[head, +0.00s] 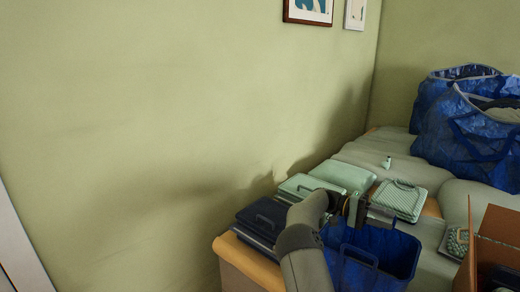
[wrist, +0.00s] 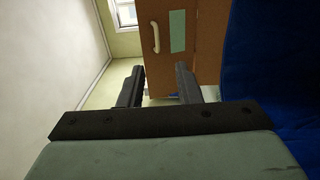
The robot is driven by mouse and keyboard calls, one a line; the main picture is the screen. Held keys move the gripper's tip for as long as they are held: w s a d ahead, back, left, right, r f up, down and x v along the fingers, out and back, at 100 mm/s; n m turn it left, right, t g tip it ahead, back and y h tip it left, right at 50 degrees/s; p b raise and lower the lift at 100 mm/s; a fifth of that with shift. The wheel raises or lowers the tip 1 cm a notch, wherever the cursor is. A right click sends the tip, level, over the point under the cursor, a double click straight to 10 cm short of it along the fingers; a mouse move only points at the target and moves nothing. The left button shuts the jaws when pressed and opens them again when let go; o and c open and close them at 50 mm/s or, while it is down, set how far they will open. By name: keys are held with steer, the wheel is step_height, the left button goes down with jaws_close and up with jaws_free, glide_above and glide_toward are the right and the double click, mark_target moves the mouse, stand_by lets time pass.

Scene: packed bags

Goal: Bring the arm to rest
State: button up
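My arm reaches up from the bottom of the head view and bends to the right. My gripper (head: 360,210) is above the back rim of an open blue bag (head: 398,250), near the light green cases. In the wrist view my gripper (wrist: 158,82) has its two dark fingers apart, with nothing between them. Whether it touches the bag or a case in the head view I cannot tell.
Green cases (head: 342,175) and a ridged green box (head: 399,198) lie on a padded bench. Dark blue cases (head: 264,215) sit left. Large blue bags (head: 470,140) stand back right, a cardboard box (head: 490,250) front right. A brown panel (wrist: 205,60) fills the wrist view's middle.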

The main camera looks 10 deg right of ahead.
steer(key=s+a+r+n+t+y+p, duration=0.1)
steer(key=s+a+n+t+y, duration=0.15)
steer(key=s+t+y, duration=0.4)
steer(key=s+a+n+t+y+p, duration=0.2)
steer(key=s+a+n+t+y, duration=0.4)
steer(key=s+a, duration=1.8)
steer(key=a+t+y, duration=0.1)
steer(key=a, duration=0.3)
steer(key=shift+s+a+n, duration=0.3)
steer(key=shift+a+n, duration=0.05)
steer(key=shift+a, duration=0.05)
